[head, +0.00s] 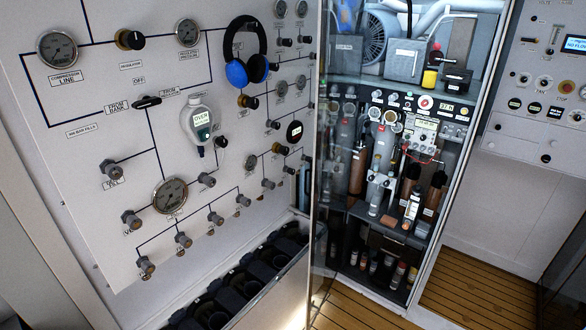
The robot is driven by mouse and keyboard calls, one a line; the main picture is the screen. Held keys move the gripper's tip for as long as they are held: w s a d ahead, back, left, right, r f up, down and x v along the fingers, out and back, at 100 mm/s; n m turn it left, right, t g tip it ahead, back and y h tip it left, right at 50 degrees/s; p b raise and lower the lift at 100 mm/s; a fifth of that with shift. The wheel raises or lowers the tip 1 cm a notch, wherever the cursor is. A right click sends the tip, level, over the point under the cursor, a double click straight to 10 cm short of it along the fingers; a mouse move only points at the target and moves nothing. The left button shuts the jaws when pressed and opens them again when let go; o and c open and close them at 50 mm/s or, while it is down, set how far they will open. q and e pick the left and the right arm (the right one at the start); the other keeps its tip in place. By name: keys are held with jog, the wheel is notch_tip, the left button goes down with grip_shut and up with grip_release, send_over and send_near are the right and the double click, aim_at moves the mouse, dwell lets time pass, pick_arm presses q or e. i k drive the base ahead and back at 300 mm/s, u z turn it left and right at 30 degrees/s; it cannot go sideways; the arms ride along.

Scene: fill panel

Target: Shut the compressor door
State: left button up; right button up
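The compressor cabinet (492,95) stands right of centre, with a pale frame and its inside lit and visible. A tall glass pane with a thin pale upright edge (317,130) stands at the cabinet's left side. It looks like the compressor door, standing out from the opening; I cannot tell its exact angle. Machinery, gauges and bottles (385,165) show inside the cabinet. Neither of my grippers shows in the head view.
A white gauge panel (85,185) with valves and hanging blue headphones (247,55) fills the left. Below it is a trough of black cylindrical holders (240,285). A control panel (545,85) stands at right. Wooden floor (475,290) lies clear in front.

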aim_at(321, 22)
jog(key=u, duration=0.2)
jog(key=k, duration=0.35)
jog(key=u, duration=1.2)
jog(key=i, duration=0.7)
jog(key=z, duration=0.6)
jog(key=i, duration=0.65)
jog(key=z, duration=0.5)
